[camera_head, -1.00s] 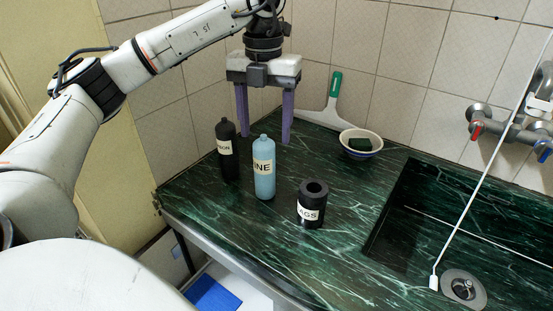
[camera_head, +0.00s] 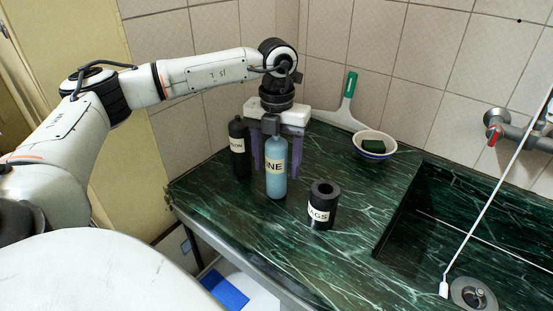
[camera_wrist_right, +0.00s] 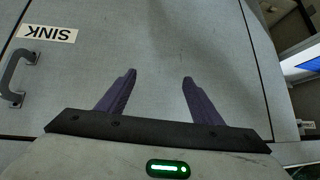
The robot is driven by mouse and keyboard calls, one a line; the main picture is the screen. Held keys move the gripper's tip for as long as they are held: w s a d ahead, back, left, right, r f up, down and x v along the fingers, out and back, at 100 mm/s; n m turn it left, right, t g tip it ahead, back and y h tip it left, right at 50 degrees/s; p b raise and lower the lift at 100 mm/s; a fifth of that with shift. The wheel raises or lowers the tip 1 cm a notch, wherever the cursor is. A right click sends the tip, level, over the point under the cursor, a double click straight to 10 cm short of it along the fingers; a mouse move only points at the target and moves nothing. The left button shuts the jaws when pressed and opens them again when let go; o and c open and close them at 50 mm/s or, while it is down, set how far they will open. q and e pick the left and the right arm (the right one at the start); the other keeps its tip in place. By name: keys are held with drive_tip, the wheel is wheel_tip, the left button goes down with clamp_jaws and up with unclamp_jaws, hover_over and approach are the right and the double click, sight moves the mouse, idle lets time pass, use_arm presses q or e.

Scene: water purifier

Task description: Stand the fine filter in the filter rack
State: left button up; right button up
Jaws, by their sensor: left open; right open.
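The fine filter (camera_head: 276,180) is a light blue bottle with a white label ending in "NE". It stands upright on the green marble counter in the head view. My left gripper (camera_head: 277,158) is open and points down at the bottle, with its purple fingers on either side of the upper part as seen from the head. I cannot tell whether the fingers are around it or just behind it. My right gripper (camera_wrist_right: 158,88) is open and empty in the right wrist view, in front of a grey cabinet door. I cannot make out a filter rack in either view.
A black bottle (camera_head: 238,160) stands close on the left. A black hollow cylinder labelled "AGS" (camera_head: 323,196) stands to the right. A bowl with a sponge (camera_head: 375,141) and a squeegee (camera_head: 346,100) are behind. The sink (camera_head: 455,235) is at right. The cabinet door (camera_wrist_right: 170,45) carries a "SINK" label.

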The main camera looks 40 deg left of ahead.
use_arm(q)
drive_tip(key=c, duration=1.2)
